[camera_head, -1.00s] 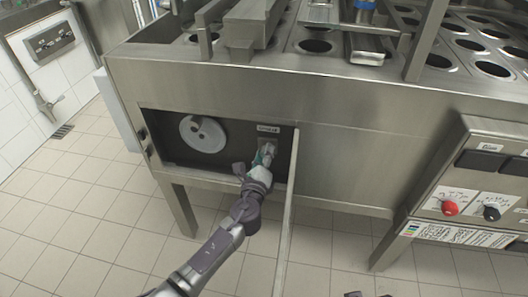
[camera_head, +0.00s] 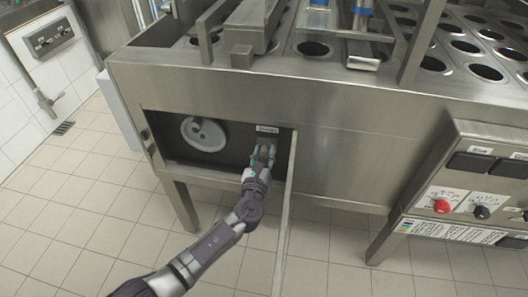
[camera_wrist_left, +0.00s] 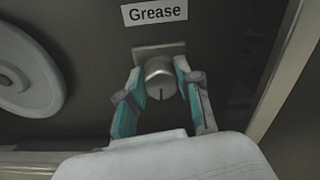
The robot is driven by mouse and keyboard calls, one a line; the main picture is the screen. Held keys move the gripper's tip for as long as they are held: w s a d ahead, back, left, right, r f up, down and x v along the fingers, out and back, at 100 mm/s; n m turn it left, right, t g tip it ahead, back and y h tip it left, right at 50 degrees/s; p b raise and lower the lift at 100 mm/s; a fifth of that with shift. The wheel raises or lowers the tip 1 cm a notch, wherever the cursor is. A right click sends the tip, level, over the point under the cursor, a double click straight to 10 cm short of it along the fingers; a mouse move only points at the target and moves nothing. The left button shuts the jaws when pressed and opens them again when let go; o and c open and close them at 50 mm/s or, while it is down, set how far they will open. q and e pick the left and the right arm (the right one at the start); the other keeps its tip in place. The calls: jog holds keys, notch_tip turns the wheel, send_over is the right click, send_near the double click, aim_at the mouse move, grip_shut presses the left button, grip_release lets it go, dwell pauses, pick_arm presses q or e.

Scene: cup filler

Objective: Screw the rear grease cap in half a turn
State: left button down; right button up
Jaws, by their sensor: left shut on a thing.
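The grease cap (camera_wrist_left: 160,77) is a round metal knob with a dark line on its face, on a square metal plate below a "Grease" label (camera_wrist_left: 156,13) in the left wrist view. My left gripper (camera_wrist_left: 165,80) has its teal-padded fingers on both sides of the cap and is shut on it. In the head view my left gripper (camera_head: 261,158) reaches into the open compartment, and the cap is mostly hidden behind it. The cap's line stands about upright in the left wrist view. My right gripper is not in view.
A white handwheel (camera_head: 204,134) sits left of the cap inside the compartment. The open door (camera_head: 286,215) stands close to the right of my left arm. A control panel with a red knob (camera_head: 441,206) is at the right. Tiled floor is clear below.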

pick_arm(q)
jog(key=shift+f, duration=0.1)
dwell(0.4)
jog(key=c, duration=0.8)
grip_release()
jog(key=s, duration=0.4)
jog(key=s+a, duration=0.1)
jog(key=s, duration=0.3)
jog(key=s+a, duration=0.1)
jog(key=s, duration=0.3)
jog(key=shift+a, duration=0.15)
jog(key=shift+w, duration=0.1)
